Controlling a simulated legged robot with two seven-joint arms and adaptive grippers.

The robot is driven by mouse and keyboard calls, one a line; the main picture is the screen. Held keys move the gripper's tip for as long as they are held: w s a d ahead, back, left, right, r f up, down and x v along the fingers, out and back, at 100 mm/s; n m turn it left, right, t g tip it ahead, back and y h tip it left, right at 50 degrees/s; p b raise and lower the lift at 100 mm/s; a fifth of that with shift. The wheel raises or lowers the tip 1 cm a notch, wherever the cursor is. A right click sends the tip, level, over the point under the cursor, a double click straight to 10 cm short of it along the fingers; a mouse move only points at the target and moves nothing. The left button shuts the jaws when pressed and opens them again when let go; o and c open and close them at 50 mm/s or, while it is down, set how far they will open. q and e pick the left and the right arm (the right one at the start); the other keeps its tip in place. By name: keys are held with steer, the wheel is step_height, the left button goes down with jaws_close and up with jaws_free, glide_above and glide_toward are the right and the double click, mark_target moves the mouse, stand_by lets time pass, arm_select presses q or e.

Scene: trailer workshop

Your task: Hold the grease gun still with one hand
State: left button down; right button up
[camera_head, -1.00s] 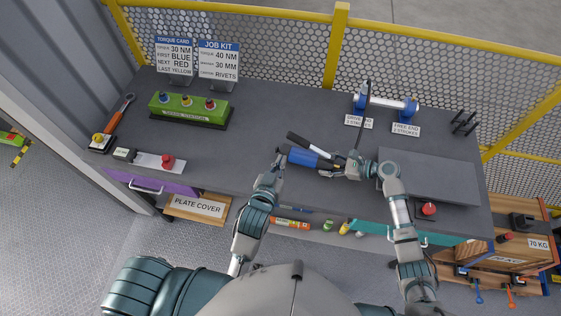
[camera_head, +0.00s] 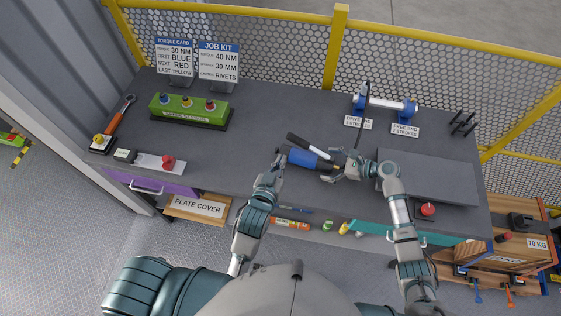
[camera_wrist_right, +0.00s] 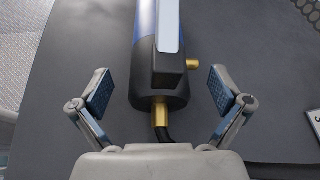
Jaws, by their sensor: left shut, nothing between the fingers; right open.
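The grease gun (camera_head: 305,158) lies on the grey bench, with a blue barrel, a black lever and a brass fitting with a black hose at its right end. In the right wrist view the grease gun (camera_wrist_right: 160,85) runs between the fingers. My right gripper (camera_head: 341,172) is open around the hose end; in the right wrist view its fingers (camera_wrist_right: 160,95) stand apart on both sides, touching nothing. My left gripper (camera_head: 279,158) is shut and empty beside the barrel's left end. Whether it touches the barrel cannot be told.
A shaft on blue mounts (camera_head: 388,104) stands at the back right, near black pegs (camera_head: 463,123). A green torque station (camera_head: 189,109), a wrench (camera_head: 118,118) and a red button (camera_head: 168,162) are on the left. A dark plate (camera_head: 440,178) lies right. Bench between is clear.

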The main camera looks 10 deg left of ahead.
mark_target(318, 150)
steer(key=shift+r+p, duration=4.25)
steer(key=shift+p, duration=0.1)
steer(key=shift+f, duration=0.1)
steer(key=shift+d, duration=0.15)
steer(key=v, duration=1.1)
steer(key=shift+d, duration=0.4)
steer(key=shift+a, duration=0.1)
